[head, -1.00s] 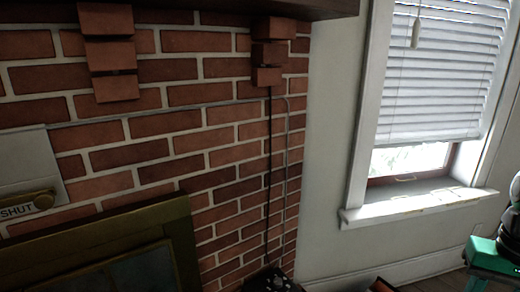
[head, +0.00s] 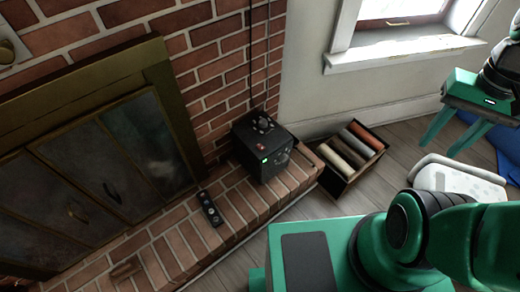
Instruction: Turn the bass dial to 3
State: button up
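A black speaker-like box (head: 250,166) stands on the brick hearth, right of the fireplace. I cannot tell which one is the bass dial, nor read any marks or settings. My gripper (head: 447,150) is at the upper right, its two green fingers spread and pointing down, with nothing visible between them. It is well to the right of the box and apart from it.
A remote-like black object (head: 210,208) lies on the hearth (head: 160,245) before the box. An open crate of rolls (head: 345,184) stands on the floor right of the box. A white item (head: 458,178) lies near my gripper. The fireplace doors (head: 100,180) are at left.

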aim_at(284, 158)
jog(key=z, duration=0.9)
jog(key=k, duration=0.65)
jog(key=z, duration=0.2)
